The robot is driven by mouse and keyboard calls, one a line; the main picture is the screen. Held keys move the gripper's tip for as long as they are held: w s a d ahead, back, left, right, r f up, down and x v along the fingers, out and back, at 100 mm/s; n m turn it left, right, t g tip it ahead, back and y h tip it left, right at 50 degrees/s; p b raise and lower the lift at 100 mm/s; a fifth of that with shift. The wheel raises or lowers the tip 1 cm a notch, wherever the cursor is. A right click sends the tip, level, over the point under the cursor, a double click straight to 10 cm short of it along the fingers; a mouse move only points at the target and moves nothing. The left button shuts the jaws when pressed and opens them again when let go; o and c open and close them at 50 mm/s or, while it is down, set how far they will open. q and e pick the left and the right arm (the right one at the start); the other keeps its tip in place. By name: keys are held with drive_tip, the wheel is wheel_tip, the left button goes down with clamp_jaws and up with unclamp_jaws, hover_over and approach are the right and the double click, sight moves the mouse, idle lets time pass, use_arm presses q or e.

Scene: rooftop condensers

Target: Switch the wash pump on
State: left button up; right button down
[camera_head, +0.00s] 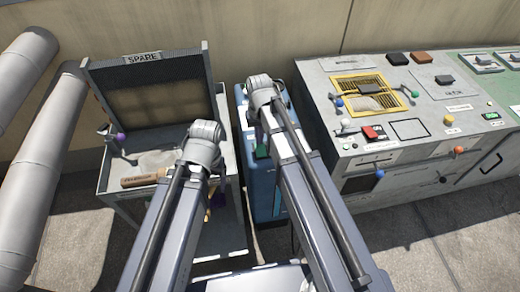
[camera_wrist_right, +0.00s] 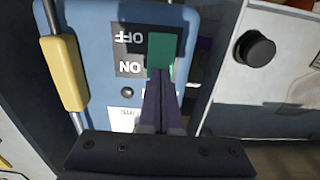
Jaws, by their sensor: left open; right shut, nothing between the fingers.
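The wash pump's switch appears to be the green rocker (camera_wrist_right: 162,50) on a blue box (camera_wrist_right: 200,25) in the right wrist view. Its OFF and ON labels show upside down beside it, OFF above ON in the picture. My right gripper (camera_wrist_right: 160,80) is shut and empty, its tips over the rocker's lower end by the ON label. I cannot tell whether they touch it. In the head view the blue box (camera_head: 241,110) is partly hidden behind my right arm. My left gripper (camera_head: 214,190) is over the cart at left, mostly hidden by its own arm.
A yellow handle (camera_wrist_right: 66,73) is on the blue box. The grey cart (camera_head: 105,180) with a SPARE board (camera_head: 145,58) holds a wooden-handled tool (camera_head: 145,179). A control console (camera_head: 435,125) with several knobs stands right. Pipes (camera_head: 50,150) run along the left.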

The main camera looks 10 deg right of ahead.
drive_tip(key=shift+f+b, duration=0.4)
drive_tip(key=shift+r, duration=0.1)
wheel_tip(320, 180, up, 7)
drive_tip(key=p, duration=0.7)
idle(0.3)
drive_tip(key=s+a+r+n+p, duration=0.2)
drive_tip(key=s+r+p, duration=0.1)
drive_tip(key=s, duration=0.4)
drive_tip(key=s+a+r+n+h+p, duration=0.1)
drive_tip(key=s+a+r+p, duration=0.2)
drive_tip(key=s, duration=0.4)
drive_tip(key=shift+s+a+r+n, duration=0.2)
drive_tip(key=shift+s+a+n, duration=0.15)
drive_tip(key=shift+s+n, duration=0.05)
